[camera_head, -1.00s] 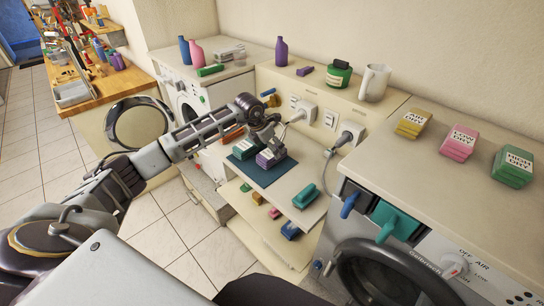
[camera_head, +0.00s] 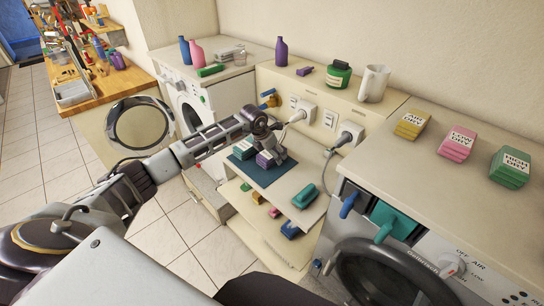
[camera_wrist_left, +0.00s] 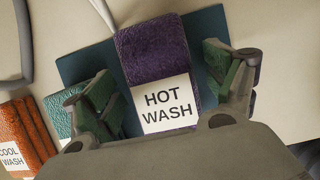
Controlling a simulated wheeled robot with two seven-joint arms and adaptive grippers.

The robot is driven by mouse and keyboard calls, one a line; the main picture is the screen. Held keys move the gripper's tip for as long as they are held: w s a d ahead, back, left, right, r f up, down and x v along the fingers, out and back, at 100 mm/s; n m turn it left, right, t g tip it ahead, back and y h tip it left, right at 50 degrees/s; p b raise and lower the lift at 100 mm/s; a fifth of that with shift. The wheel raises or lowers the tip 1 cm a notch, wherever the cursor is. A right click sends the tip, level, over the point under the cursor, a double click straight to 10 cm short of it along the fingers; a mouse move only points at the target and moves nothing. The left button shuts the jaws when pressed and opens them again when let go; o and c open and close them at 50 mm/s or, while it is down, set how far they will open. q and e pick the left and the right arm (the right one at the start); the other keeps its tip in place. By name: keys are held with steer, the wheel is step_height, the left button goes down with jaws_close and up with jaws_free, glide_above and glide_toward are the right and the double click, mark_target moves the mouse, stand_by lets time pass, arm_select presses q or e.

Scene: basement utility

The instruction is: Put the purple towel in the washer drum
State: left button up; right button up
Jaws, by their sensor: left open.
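The purple towel (camera_head: 265,159) is a folded block on a dark teal mat (camera_head: 262,178) on the pull-out shelf. In the left wrist view the purple towel (camera_wrist_left: 152,50) carries a white HOT WASH label. My left gripper (camera_head: 270,147) is above it, pointing down. In the wrist view the gripper (camera_wrist_left: 165,90) is open, with one finger on each side of the towel; I cannot tell whether they touch it. The washer (camera_head: 205,88) stands at the back left, its round door (camera_head: 140,124) swung open. The drum opening (camera_head: 190,112) shows only partly. My right gripper is not in view.
A teal towel (camera_head: 244,148) lies left of the purple one. An orange COOL WASH towel (camera_wrist_left: 22,135) shows in the wrist view. A green object (camera_head: 305,196) is on the shelf's right. Plugs and cables (camera_head: 347,137) hang behind. A dryer-like machine (camera_head: 400,262) stands at right.

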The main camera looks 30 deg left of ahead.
arm_select(q)
steer(key=shift+c, duration=0.2)
steer(key=c, duration=1.2)
steer(key=shift+r, duration=0.15)
steer(key=shift+c, duration=0.2)
steer(key=shift+r+b, duration=0.6)
steer(key=shift+r, duration=4.3)
